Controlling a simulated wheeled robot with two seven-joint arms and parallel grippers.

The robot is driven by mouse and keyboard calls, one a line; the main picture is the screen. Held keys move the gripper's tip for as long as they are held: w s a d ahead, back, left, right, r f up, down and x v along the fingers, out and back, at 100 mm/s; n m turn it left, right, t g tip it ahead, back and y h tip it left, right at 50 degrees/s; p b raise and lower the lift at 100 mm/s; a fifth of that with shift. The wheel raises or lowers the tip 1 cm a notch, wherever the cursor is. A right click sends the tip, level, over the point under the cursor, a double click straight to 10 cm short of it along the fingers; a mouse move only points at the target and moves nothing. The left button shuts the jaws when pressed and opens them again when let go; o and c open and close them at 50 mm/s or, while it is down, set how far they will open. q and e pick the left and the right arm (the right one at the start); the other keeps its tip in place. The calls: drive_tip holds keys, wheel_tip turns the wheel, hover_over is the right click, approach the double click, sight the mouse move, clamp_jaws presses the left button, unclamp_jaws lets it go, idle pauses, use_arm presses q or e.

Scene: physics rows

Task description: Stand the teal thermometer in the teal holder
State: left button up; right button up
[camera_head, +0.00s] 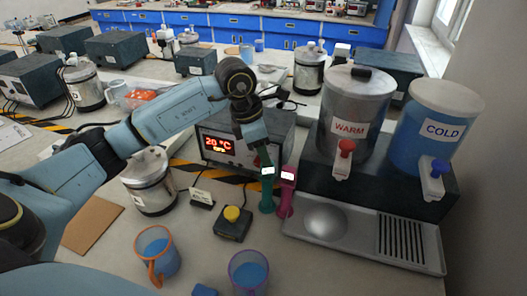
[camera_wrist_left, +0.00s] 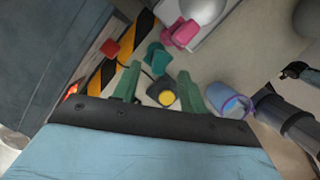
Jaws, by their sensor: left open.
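The teal thermometer (camera_head: 268,172), with a small white display, stands upright in line with the teal holder (camera_head: 267,204) on the bench and appears to be in it. In the left wrist view the teal thermometer and holder (camera_wrist_left: 157,56) show as one teal shape beyond the fingers; the exact seating cannot be told. My left gripper (camera_head: 262,158) points down at the thermometer's upper end. In the left wrist view its two green fingers (camera_wrist_left: 158,90) are spread, with nothing visible clasped between them. My right gripper is not clearly seen.
A pink thermometer (camera_head: 288,175) stands in a pink holder (camera_head: 284,206) close on the right. A yellow button box (camera_head: 232,222), an orange mug (camera_head: 157,254) and a purple mug (camera_head: 248,273) stand in front. The heater box (camera_head: 222,145) is behind; the drip tray (camera_head: 365,245) is right.

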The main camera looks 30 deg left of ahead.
use_arm(q)
drive_tip(key=v, duration=1.2)
drive_tip(key=shift+r, duration=0.25)
